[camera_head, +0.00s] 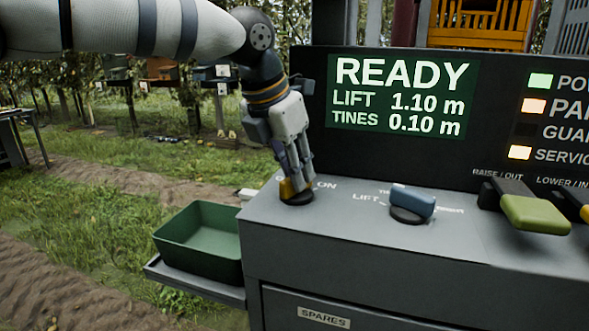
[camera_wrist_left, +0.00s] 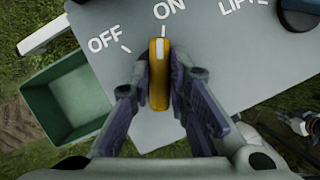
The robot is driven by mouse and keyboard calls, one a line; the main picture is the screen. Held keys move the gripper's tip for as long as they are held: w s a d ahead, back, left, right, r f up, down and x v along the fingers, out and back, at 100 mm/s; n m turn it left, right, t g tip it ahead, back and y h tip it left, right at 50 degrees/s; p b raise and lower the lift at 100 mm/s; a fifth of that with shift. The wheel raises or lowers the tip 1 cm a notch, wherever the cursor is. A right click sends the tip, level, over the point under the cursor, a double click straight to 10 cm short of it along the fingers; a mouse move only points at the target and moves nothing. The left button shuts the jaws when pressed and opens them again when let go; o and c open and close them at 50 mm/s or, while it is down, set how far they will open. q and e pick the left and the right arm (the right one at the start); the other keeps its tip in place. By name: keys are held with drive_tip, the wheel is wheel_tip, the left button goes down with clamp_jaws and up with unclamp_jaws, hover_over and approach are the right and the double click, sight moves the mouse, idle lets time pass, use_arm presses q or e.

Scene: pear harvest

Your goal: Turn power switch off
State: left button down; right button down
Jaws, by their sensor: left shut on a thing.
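The power switch is a yellow knob (camera_head: 291,189) on a dark round base at the left end of the grey console top. In the left wrist view the knob (camera_wrist_left: 158,78) has a white mark that points to ON, with OFF to the left of it. My left gripper (camera_head: 296,180) reaches down from above and is shut on the knob, one finger on each side; it also shows in the left wrist view (camera_wrist_left: 160,88). The screen (camera_head: 402,97) reads READY, LIFT 1.10 m, TINES 0.10 m. My right gripper is not in view.
A blue selector knob (camera_head: 412,201) sits to the right of the switch. A green-ended lever (camera_head: 535,214) stands farther right. A green bin (camera_head: 200,213) is on a shelf left of the console. A drawer marked SPARES (camera_head: 323,317) is below.

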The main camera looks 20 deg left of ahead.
use_arm(q)
drive_tip(key=n+y, duration=0.1)
drive_tip(key=n, duration=0.2)
drive_tip(key=n+y, duration=0.1)
drive_tip(key=n, duration=0.2)
drive_tip(key=shift+d+t, duration=0.15)
drive_tip(key=shift+t, duration=0.15)
drive_tip(key=n+y, duration=0.2)
drive_tip(key=n, duration=0.2)
drive_tip(key=shift+n, duration=0.4)
drive_tip(key=c, duration=1.5)
unclamp_jaws()
drive_tip(key=shift+g, duration=0.4)
drive_tip(key=v, duration=1.2)
drive_tip(key=shift+d, duration=0.2)
